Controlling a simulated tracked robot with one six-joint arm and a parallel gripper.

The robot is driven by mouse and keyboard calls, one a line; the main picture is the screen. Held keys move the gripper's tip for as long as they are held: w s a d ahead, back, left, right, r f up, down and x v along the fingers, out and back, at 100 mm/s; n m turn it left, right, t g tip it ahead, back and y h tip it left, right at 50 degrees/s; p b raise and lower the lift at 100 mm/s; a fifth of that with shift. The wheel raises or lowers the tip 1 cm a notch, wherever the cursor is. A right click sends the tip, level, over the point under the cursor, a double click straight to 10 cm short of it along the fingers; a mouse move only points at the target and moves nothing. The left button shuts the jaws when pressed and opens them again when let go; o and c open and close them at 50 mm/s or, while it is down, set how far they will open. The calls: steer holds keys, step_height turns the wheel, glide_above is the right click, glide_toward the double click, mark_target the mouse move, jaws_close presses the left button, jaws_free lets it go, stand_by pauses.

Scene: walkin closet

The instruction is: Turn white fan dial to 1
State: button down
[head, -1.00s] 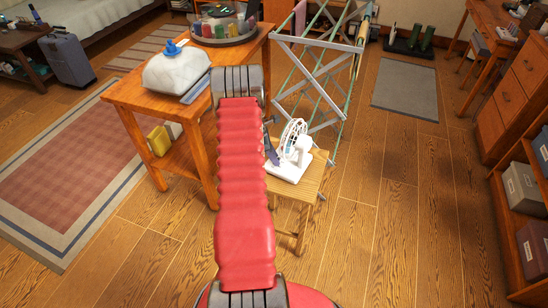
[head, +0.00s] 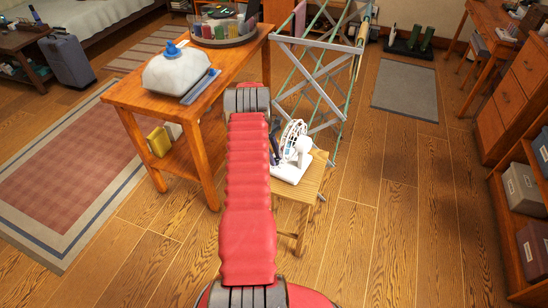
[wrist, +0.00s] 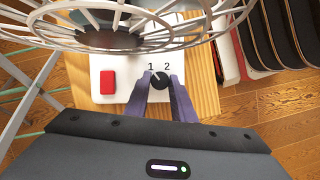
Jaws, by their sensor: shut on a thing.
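The white fan (head: 302,150) stands on a small wooden stool. In the wrist view, its wire cage (wrist: 205,28) fills the top and its white base (wrist: 122,82) lies below. The black dial (wrist: 159,80) is on the base, with the printed digits 1 and 2 above it. A pale mark on the dial seems to point up and left, towards the 1. My gripper (wrist: 161,84) has its two purple fingers on either side of the dial, shut on it. A red button (wrist: 107,82) is left of the dial. In the head view my arm partly hides the gripper.
A metal drying rack (head: 318,75) stands close behind the fan. Drawers and grey boxes (head: 525,188) line the right. The floor right of the stool is clear.

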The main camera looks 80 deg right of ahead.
steer(key=shift+m, duration=0.6)
steer(key=c, duration=1.5)
jaws_free()
steer(key=v, duration=1.3)
steer(key=shift+d+r, duration=0.35)
